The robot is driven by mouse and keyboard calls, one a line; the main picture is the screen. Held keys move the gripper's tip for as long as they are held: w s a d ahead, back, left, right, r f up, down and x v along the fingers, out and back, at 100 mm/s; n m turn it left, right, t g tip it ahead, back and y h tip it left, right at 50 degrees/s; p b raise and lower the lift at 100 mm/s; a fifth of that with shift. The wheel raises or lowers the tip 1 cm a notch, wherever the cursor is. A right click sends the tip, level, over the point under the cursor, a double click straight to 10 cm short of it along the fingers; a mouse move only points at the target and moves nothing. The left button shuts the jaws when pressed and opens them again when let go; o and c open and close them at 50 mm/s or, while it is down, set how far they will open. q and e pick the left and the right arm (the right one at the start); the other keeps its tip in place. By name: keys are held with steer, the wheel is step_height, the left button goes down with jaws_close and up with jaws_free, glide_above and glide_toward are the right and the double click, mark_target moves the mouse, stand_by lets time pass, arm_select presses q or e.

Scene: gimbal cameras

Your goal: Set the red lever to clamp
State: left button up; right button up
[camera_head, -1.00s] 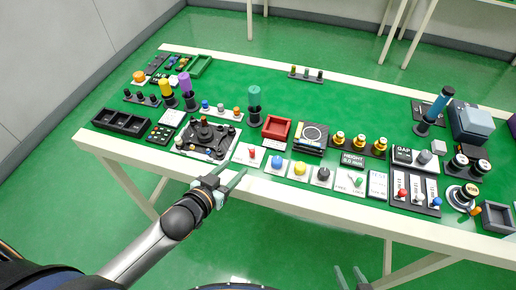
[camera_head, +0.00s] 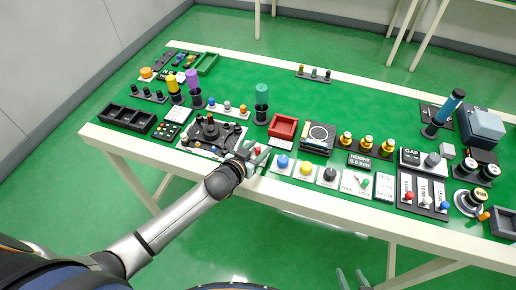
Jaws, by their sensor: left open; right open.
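My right gripper (camera_head: 353,278) is open and empty at the bottom of the view, in front of the table and well away from the lever.
A black fixture with knobs (camera_head: 209,130) stands just left of my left gripper. Blue (camera_head: 283,161), yellow (camera_head: 306,168) and black (camera_head: 330,174) buttons line the front edge to the right. A red tray (camera_head: 283,126) and a tall green-topped post (camera_head: 262,103) stand behind.

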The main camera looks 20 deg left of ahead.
arm_select(q)
jaws_close()
stand_by(0.5)
